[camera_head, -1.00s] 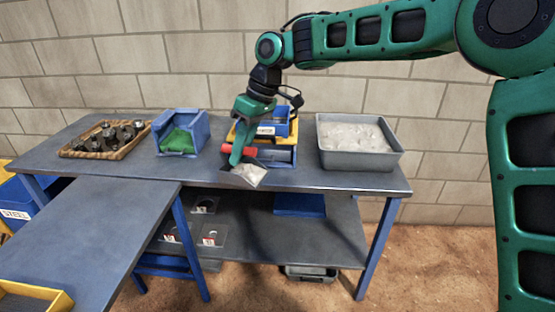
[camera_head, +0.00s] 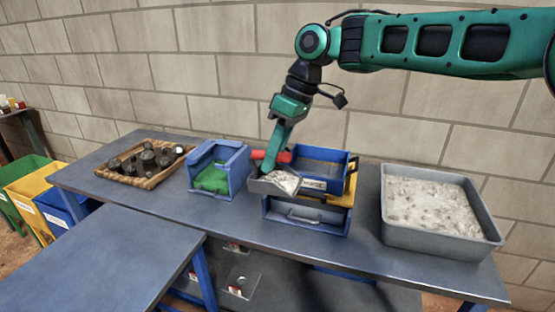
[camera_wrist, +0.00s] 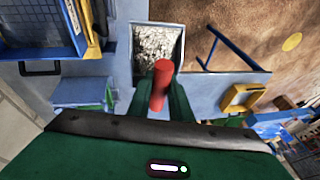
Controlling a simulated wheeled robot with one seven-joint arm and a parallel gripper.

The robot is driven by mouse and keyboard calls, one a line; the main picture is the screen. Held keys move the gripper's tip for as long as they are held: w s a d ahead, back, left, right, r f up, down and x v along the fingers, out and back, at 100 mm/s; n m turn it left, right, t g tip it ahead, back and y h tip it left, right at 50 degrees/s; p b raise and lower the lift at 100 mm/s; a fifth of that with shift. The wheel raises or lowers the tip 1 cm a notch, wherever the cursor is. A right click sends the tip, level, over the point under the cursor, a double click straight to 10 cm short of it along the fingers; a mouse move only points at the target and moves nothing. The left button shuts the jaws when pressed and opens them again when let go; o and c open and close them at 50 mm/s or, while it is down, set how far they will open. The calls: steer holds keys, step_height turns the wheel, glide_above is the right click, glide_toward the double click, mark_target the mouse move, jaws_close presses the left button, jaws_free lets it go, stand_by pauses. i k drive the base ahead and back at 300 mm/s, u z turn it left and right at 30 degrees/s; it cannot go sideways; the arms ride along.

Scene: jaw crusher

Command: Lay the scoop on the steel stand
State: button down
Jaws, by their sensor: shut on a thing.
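My gripper (camera_head: 272,160) is shut on the red handle (camera_head: 281,156) of the scoop. The scoop's grey pan (camera_head: 258,184) holds pale grains and is held above the bench, in front of the left side of the blue and yellow crusher. In the wrist view the pan (camera_wrist: 138,68) lies beyond the fingers (camera_wrist: 160,100), which are on either side of the red handle (camera_wrist: 161,76). I cannot tell for sure which thing is the steel stand. A blue box (camera_head: 241,173) with a green inside stands just left of the scoop.
The crusher (camera_head: 325,184) with its grey drawer (camera_head: 300,215) stands behind and right of the scoop. A grey tub (camera_head: 440,237) of pale grains is at right. A wooden tray (camera_head: 130,180) of dark rocks is at left. The side table (camera_head: 95,255) is bare.

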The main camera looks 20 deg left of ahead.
mark_target(134, 255)
steer(key=i, duration=0.85)
